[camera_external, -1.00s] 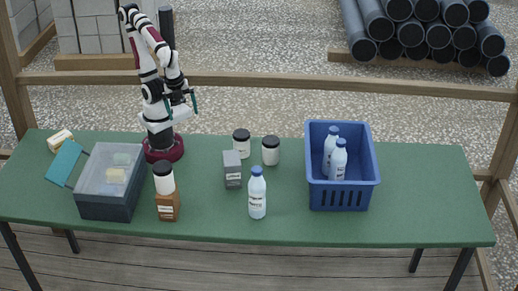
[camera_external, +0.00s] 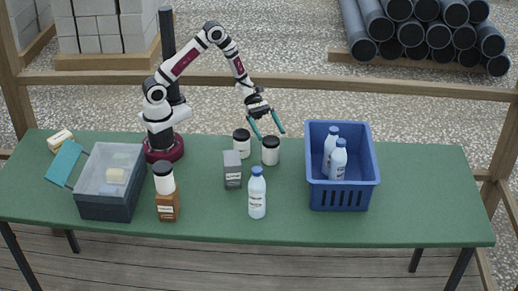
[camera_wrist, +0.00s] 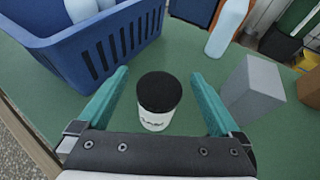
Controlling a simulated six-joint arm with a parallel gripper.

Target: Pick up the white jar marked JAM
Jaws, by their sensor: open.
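Two white jars with black lids stand at the back of the green table: a left jar (camera_external: 241,148) and a right jar (camera_external: 271,155). Their labels are too small to read in the outside view. My gripper (camera_external: 270,135) is open and empty, pointing down just above the right jar. In the wrist view, a white jar (camera_wrist: 155,121) stands upright between the open fingers of my gripper (camera_wrist: 160,72), apart from both. Its label has dark lettering that I cannot read for certain. The left jar does not show clearly there.
A blue basket (camera_external: 341,196) holding white bottles stands to the right. A grey box (camera_external: 232,176) and a white bottle (camera_external: 257,200) stand in front of the jars. A brown bottle (camera_external: 168,205) and a grey bin (camera_external: 108,207) are at the left. The table's right end is clear.

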